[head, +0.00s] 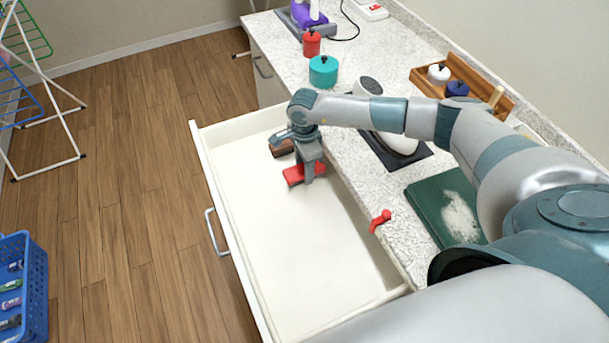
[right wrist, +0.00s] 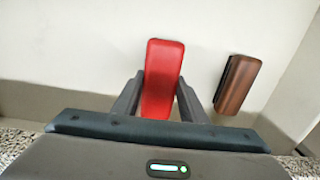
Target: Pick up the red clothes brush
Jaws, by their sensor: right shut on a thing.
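The red clothes brush (head: 293,176) lies in the open white drawer. In the right wrist view the red brush (right wrist: 163,78) shows between the two fingers. My right gripper (head: 306,176) reaches down into the drawer and is shut on the brush; in the right wrist view its fingers (right wrist: 157,95) are on both sides of it. Whether the brush touches the drawer floor is hard to tell. My left gripper is not in view.
A brown brush-like block (head: 283,148) lies beyond the red brush, and also in the right wrist view (right wrist: 238,84). The drawer (head: 290,260) has walls around. The counter above holds a teal pot (head: 323,72), a red pot (head: 311,44) and a green board (head: 425,205).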

